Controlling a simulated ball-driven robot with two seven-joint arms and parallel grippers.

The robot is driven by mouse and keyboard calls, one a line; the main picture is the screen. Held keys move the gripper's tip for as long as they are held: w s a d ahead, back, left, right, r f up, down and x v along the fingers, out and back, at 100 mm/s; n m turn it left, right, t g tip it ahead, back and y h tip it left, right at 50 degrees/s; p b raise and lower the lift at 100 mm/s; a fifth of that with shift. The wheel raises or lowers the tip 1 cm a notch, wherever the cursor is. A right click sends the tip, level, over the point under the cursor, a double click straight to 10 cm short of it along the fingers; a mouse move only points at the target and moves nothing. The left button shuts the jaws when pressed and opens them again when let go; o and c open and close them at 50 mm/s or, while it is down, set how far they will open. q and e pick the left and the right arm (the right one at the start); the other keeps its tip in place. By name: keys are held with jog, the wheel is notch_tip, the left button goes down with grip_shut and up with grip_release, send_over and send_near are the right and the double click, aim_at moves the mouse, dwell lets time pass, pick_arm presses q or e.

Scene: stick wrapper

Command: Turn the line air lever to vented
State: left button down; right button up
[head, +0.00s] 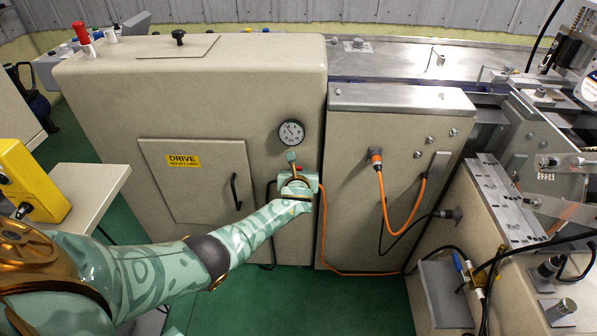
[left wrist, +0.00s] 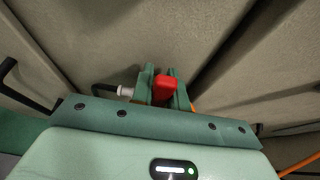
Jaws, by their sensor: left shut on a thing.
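The line air lever is red. In the left wrist view the red lever (left wrist: 164,89) stands between the two green fingers of my left gripper (left wrist: 161,88), which are shut on it. In the head view my left gripper (head: 297,178) is at the beige machine front, just below a round pressure gauge (head: 291,133). Only a small bit of red shows there, and the gripper hides most of the lever and its valve. A pale fitting (left wrist: 125,91) shows left of the fingers in the wrist view. My right gripper is not in view.
Left of the gripper is a cabinet door with a yellow DRIVE label (head: 184,161) and a black handle (head: 236,191). Orange cables (head: 384,203) hang on the cabinet to the right. A yellow box (head: 32,182) stands at far left. Green floor (head: 300,300) is clear below.

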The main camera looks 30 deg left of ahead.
pick_arm(q)
jog(key=shift+s+d+f, duration=0.1)
jog(key=shift+f, duration=0.1)
jog(key=c, duration=1.4)
grip_release()
jog(key=shift+o, duration=0.2)
jog(key=shift+r, duration=0.1)
